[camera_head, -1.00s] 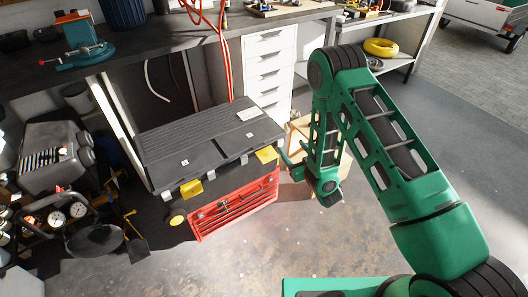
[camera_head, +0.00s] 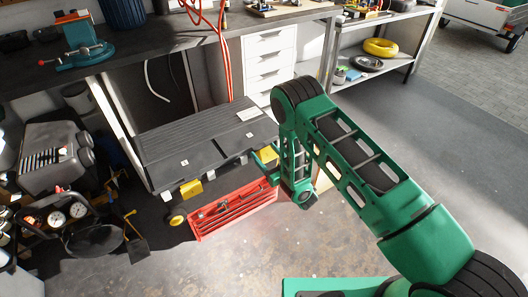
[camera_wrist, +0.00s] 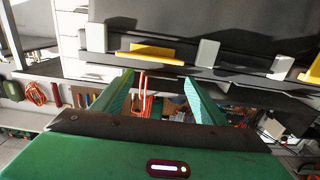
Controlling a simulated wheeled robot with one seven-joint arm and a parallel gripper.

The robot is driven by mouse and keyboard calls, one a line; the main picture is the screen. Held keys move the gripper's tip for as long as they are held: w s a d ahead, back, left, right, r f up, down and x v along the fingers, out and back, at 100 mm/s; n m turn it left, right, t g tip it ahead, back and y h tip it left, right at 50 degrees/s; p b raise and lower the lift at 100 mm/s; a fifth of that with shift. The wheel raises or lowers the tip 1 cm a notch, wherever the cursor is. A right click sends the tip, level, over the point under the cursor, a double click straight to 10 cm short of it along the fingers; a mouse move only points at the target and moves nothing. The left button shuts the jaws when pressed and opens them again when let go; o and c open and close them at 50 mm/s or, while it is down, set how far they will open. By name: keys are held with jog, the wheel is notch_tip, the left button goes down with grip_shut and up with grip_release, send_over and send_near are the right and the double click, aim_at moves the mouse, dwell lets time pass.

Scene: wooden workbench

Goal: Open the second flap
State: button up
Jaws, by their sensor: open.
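A dark ribbed toolbox lid (camera_head: 205,135) with two yellow flaps on its front edge shows in the head view. The left yellow flap (camera_head: 190,188) is in plain view. The right yellow flap (camera_head: 268,154) is partly behind my gripper (camera_head: 263,160). In the wrist view my gripper (camera_wrist: 158,80) is open, with nothing between its two green fingers. A yellow flap (camera_wrist: 157,52) lies just beyond the fingertips, and another yellow flap (camera_wrist: 312,72) is at the right edge. I cannot tell whether the fingers touch the flap.
A red tray (camera_head: 235,208) with tools sits below the lid's front edge. Light grey clips (camera_wrist: 207,52) flank the flap. The floor in front is clear.

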jog(key=shift+x, duration=0.95)
jog(key=c, duration=1.5)
jog(key=shift+r, duration=0.2)
